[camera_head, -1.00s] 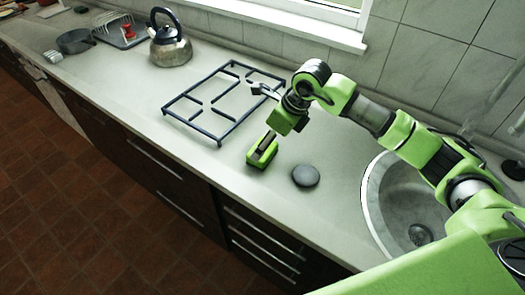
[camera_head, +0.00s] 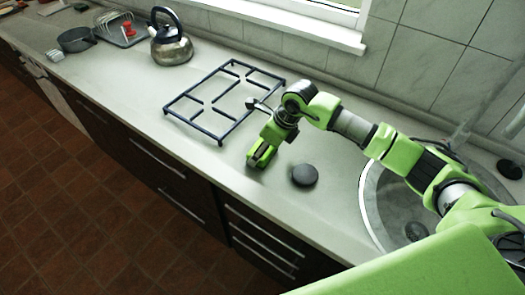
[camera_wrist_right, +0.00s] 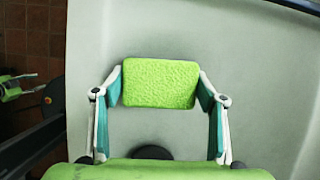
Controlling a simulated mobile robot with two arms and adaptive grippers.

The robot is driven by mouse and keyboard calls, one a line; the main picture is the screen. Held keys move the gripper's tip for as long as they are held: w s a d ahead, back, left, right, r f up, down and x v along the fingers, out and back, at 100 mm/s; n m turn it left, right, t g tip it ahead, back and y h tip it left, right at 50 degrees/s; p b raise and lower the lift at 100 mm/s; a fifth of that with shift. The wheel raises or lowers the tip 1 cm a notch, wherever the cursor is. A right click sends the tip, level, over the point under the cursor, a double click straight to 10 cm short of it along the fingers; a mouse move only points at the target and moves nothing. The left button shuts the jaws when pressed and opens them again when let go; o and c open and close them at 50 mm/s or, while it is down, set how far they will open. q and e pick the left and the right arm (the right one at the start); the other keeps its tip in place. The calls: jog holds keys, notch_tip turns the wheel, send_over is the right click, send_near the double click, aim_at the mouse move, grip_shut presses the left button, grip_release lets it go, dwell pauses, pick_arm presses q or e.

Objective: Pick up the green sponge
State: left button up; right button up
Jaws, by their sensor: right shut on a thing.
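The green sponge (camera_wrist_right: 160,83) shows in the right wrist view between the two fingers of my right gripper (camera_wrist_right: 160,88). Both fingertips touch its left and right ends, and the gripper is shut on it. In the head view the right gripper (camera_head: 262,151) is low over the worktop near its front edge. The sponge there is hard to tell from the green gripper parts.
A dark round disc (camera_head: 305,176) lies just right of the right gripper. A dark pan support grid (camera_head: 221,139) lies behind and left of it. A sink (camera_head: 375,205) is at the right. A kettle (camera_head: 172,48) and a pot (camera_head: 76,40) stand farther left.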

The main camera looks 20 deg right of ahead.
jog(key=shift+r, duration=0.1)
jog(key=shift+r, duration=0.25)
notch_tip(320, 180, up, 2)
jog(key=shift+w+r+b, duration=0.1)
jog(key=shift+b, duration=1.05)
jog(key=s+r+b, duration=0.4)
jog(key=s+r, duration=0.6)
jog(key=s, duration=0.4)
jog(key=shift+s, duration=0.15)
jog(key=shift+a, duration=0.1)
jog(key=shift+c, duration=0.9)
